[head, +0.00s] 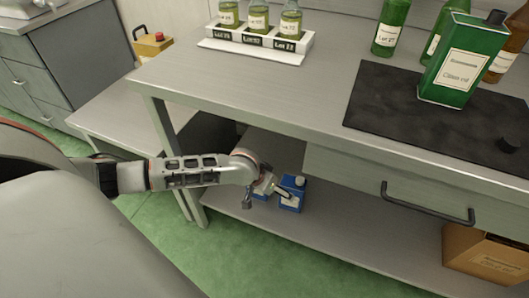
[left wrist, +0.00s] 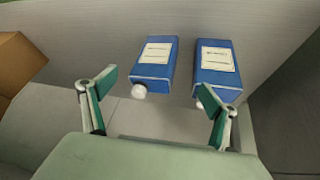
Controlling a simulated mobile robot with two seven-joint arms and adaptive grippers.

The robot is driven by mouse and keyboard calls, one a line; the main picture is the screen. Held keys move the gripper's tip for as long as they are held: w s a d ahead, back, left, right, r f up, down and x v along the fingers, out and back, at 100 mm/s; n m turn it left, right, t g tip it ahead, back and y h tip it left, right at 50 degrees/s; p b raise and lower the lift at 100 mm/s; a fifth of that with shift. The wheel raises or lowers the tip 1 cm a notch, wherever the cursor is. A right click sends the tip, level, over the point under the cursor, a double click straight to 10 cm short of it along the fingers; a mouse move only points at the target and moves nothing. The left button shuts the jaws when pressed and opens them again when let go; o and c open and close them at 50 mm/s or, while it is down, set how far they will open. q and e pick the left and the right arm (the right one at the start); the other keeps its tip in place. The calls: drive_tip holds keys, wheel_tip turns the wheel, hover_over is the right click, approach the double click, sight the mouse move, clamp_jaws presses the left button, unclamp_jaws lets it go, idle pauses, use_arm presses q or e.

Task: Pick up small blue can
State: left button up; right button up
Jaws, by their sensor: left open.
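Two blue cans with pale labels stand close together on the lower shelf under the table. In the head view one can (head: 292,195) is clear to see, with a white cap; the other (head: 261,194) is mostly hidden behind my left gripper (head: 266,197). The left wrist view shows one can (left wrist: 155,68) with a white cap between the finger lines and the other (left wrist: 218,69) partly behind the right-hand finger. My left gripper (left wrist: 157,87) is open and empty, in front of the cans. The cans look alike in size. My right gripper is out of view.
The tabletop (head: 330,65) overhangs the lower shelf (head: 340,232); a drawer with a dark handle (head: 427,204) hangs right of the cans. A cardboard box (head: 485,255) stands at the shelf's right. Bottles, a rack (head: 258,42) and a green tin (head: 463,60) stand on top.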

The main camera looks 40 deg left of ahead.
use_arm(q)
drive_tip(key=w+a+f+n+b, duration=0.1)
drive_tip(key=a, duration=0.2)
drive_tip(key=w+a+f+n+g+y+b, duration=0.1)
drive_tip(key=a, duration=0.3)
drive_tip(key=w+a+f+y+b, duration=0.1)
drive_tip(key=w+a, duration=0.1)
drive_tip(key=a, duration=0.2)
drive_tip(key=shift+a+f+n, duration=0.2)
drive_tip(key=shift+f+n, duration=0.15)
drive_tip(key=shift+n, duration=0.05)
drive_tip(key=shift+w+a+f+b, duration=0.15)
drive_tip(key=shift+w+f+b, duration=0.1)
drive_tip(key=shift+f+b, duration=0.5)
drive_tip(key=w+f+b, duration=0.2)
drive_tip(key=f, duration=0.1)
drive_tip(key=shift+w+a+y+b, duration=0.1)
drive_tip(key=shift+a+y+b, duration=0.2)
drive_tip(key=shift+a+b, duration=0.05)
drive_tip(key=c, duration=2.2)
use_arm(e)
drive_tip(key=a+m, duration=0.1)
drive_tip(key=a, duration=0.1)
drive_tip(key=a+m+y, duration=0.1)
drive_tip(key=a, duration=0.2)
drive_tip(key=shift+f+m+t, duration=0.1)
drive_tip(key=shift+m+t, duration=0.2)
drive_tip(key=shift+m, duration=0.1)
